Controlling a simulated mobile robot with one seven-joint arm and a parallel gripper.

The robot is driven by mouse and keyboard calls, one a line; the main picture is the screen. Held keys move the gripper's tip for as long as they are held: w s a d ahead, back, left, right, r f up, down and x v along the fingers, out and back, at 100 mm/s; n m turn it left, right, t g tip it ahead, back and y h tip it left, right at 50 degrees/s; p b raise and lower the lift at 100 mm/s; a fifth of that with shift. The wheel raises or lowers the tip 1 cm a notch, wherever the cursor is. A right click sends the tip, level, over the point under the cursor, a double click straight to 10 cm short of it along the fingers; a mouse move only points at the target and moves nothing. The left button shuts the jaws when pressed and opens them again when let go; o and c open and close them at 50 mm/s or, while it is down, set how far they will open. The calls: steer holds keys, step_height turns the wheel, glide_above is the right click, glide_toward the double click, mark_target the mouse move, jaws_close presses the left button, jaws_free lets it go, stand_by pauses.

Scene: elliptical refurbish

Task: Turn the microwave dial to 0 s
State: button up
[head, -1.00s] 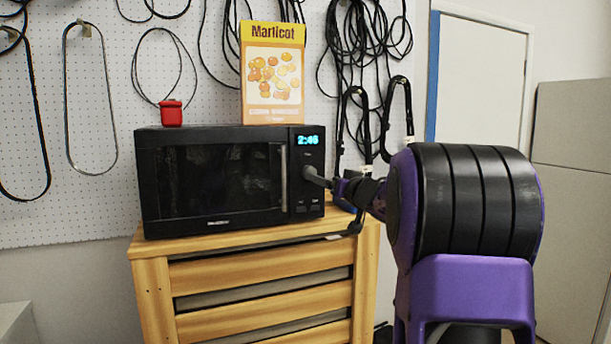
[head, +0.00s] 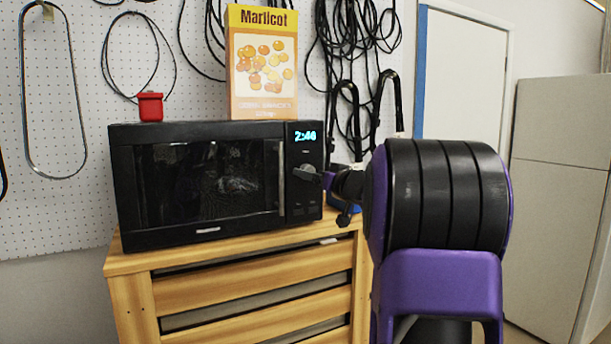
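The black microwave (head: 205,185) stands on a wooden cabinet, its door shut. Its lit blue display (head: 305,136) at the top right of the front seems to read 2:46, though the last digit is blurred. The dial (head: 305,171) is on the control panel below the display, partly covered by my gripper. My gripper (head: 318,177) is at the dial, reaching in from the right. It is small and dark here, and I cannot tell whether its fingers are open, shut or touching the dial.
A yellow Marlicot box (head: 262,62) and a small red object (head: 150,106) stand on the microwave. The wooden cabinet (head: 255,284) is below. Black cables hang on the pegboard (head: 85,60) behind. A grey cabinet (head: 560,180) stands at right.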

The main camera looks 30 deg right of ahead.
steer(key=shift+w, duration=0.1)
steer(key=shift+c, duration=0.2)
jaws_close()
steer(key=shift+r, duration=0.1)
stand_by(0.4)
